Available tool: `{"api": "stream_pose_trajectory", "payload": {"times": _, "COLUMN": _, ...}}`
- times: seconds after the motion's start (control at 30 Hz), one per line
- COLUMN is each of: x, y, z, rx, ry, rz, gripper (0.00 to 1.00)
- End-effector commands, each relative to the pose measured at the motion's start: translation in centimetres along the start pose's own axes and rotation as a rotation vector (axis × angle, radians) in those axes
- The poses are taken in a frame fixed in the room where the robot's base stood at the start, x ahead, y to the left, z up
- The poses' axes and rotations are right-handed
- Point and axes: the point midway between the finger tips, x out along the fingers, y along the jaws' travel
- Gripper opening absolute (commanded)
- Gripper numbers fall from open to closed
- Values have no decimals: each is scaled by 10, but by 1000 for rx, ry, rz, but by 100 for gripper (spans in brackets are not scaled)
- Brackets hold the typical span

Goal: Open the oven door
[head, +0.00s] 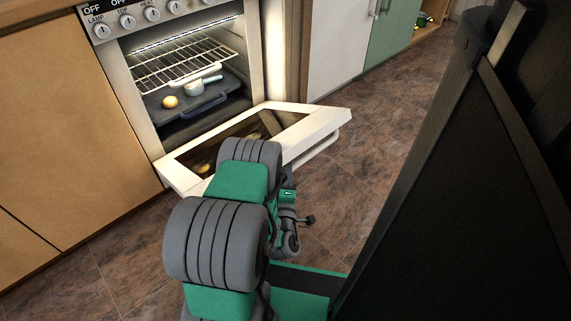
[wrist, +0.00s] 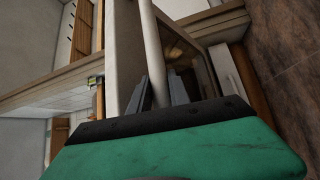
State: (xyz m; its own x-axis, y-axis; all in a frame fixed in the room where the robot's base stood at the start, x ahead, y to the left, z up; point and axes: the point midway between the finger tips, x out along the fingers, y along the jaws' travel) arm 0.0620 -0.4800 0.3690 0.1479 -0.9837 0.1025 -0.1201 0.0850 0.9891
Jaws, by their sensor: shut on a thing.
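The white oven door (head: 318,118) is tilted well down and open in the head view, with a dark glass window and a bar handle (head: 318,148) along its outer edge. The oven (head: 122,72) is open and lit inside. In the wrist view the handle bar (wrist: 150,40) runs between the two grey fingers of my gripper (wrist: 160,92), which is shut on it. The door's window (wrist: 188,55) shows beyond the fingers. My arm hides the near left part of the door in the head view, and the fingertips are not clear there.
Inside the oven are a wire rack (head: 185,66), a dark tray (head: 160,98), a white pan (head: 203,82) and a round yellowish item (head: 170,102). Wooden cabinets (head: 50,120) stand left, white and green cabinets (head: 393,38) right. The tiled floor (head: 375,105) is clear right of the door.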

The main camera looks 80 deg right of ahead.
Motion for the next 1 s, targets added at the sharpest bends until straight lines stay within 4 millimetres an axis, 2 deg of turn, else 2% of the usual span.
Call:
{"api": "stream_pose_trajectory", "payload": {"times": 0.33, "x": 4, "y": 2, "z": -2, "rx": 3, "ry": 6, "rz": 9, "gripper": 0}}
{"api": "stream_pose_trajectory", "payload": {"times": 0.37, "x": 4, "y": 2, "z": -3, "rx": 3, "ry": 6, "rz": 10, "gripper": 24}}
{"api": "stream_pose_trajectory", "payload": {"times": 0.57, "x": 3, "y": 2, "z": -1, "rx": 2, "ry": 2, "rz": 8, "gripper": 41}}
{"api": "stream_pose_trajectory", "payload": {"times": 0.87, "x": 1, "y": 2, "z": 1, "rx": 1, "ry": -1, "rz": 6, "gripper": 41}}
{"api": "stream_pose_trajectory", "payload": {"times": 1.0, "x": -16, "y": 3, "z": 1, "rx": 2, "ry": -1, "rz": 3, "gripper": 41}}
